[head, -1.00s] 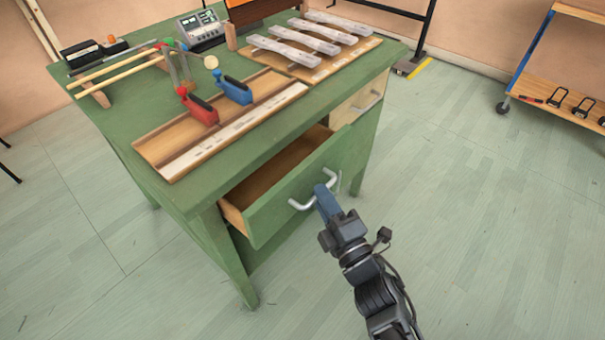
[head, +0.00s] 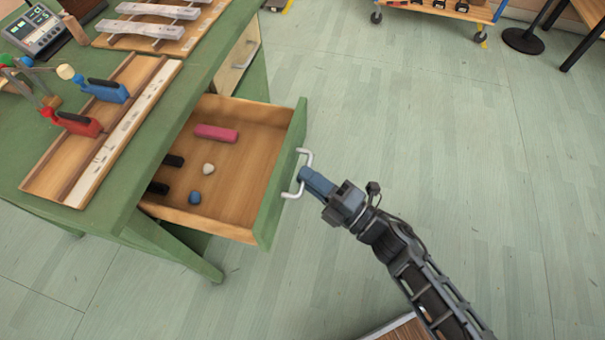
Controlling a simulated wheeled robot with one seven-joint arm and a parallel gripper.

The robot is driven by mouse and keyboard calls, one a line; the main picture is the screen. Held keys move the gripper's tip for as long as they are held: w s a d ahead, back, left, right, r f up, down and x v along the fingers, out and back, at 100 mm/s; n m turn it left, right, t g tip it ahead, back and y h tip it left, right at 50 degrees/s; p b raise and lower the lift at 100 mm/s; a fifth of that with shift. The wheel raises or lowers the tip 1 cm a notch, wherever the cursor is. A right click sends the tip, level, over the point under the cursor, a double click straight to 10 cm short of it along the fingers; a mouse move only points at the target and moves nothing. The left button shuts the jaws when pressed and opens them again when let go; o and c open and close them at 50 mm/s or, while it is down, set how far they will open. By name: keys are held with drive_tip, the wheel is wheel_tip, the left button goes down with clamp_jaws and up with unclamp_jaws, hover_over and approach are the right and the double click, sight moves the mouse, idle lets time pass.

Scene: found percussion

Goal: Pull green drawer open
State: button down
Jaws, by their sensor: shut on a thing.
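The green drawer (head: 281,180) stands well out from the green desk (head: 228,45), and its wooden inside is in view. A pale metal bar handle (head: 290,194) is on its front. My gripper (head: 304,176) is at the handle, with its blue fingers shut on the bar near its middle. The fingertips are partly hidden against the handle. In the drawer lie a pink block (head: 216,133), a white ball (head: 208,168), a blue ball (head: 195,198) and two dark pieces (head: 172,160) at the left.
On the desk top are a wooden tray (head: 60,190) with a red clamp (head: 72,122) and a blue clamp (head: 106,90), grey bars (head: 140,28) and a meter (head: 38,32).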

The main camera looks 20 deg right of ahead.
drive_tip(key=c, duration=1.2)
unclamp_jaws()
drive_tip(key=v, duration=0.7)
drive_tip(key=shift+s+d+f+b, duration=0.1)
drive_tip(key=shift+s+d+b, duration=0.15)
drive_tip(key=shift+s+b, duration=0.1)
